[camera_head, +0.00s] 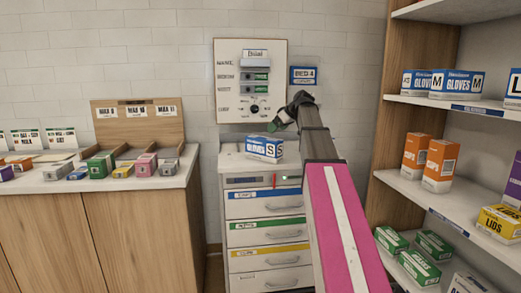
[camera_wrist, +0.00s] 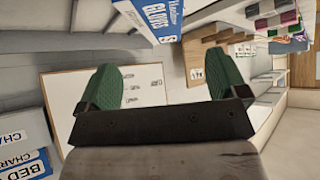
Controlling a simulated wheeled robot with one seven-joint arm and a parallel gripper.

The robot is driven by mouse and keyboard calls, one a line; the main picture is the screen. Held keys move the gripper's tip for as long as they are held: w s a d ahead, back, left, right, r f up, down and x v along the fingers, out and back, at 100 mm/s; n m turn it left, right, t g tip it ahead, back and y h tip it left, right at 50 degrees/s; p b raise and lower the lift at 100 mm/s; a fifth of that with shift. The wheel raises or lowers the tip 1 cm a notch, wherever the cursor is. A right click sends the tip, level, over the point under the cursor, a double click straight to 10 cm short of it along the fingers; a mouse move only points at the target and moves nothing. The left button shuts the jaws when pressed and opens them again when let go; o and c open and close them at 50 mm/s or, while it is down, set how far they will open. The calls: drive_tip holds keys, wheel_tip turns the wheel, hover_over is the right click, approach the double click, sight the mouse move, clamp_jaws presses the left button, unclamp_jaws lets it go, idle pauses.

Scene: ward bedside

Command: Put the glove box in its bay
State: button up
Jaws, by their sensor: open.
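A blue and white glove box marked S (camera_head: 265,149) lies on top of the white drawer cart (camera_head: 233,160). Its printed side also shows at the top edge of the wrist view (camera_wrist: 150,18). My gripper (camera_head: 277,123) is above and slightly right of the box, in front of the wall panel, and apart from the box. In the wrist view my gripper (camera_wrist: 157,80) has its two green fingers spread wide with nothing between them. On the right-hand shelf stand blue and white glove boxes marked M (camera_head: 455,84) and a box marked L (camera_head: 513,88). No empty bay can be clearly picked out.
A wall panel (camera_head: 231,103) and a blue bed sign (camera_head: 303,75) are behind my gripper. A counter (camera_head: 60,186) with small boxes is at left. The shelf unit (camera_head: 407,179) at right holds orange, yellow and green boxes, with bare board near the orange ones.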

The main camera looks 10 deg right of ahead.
sight(265, 138)
drive_tip(key=x, duration=1)
drive_tip(key=shift+w+a+f, duration=0.1)
drive_tip(key=shift+w+a, duration=0.2)
drive_tip(key=c, duration=1.4)
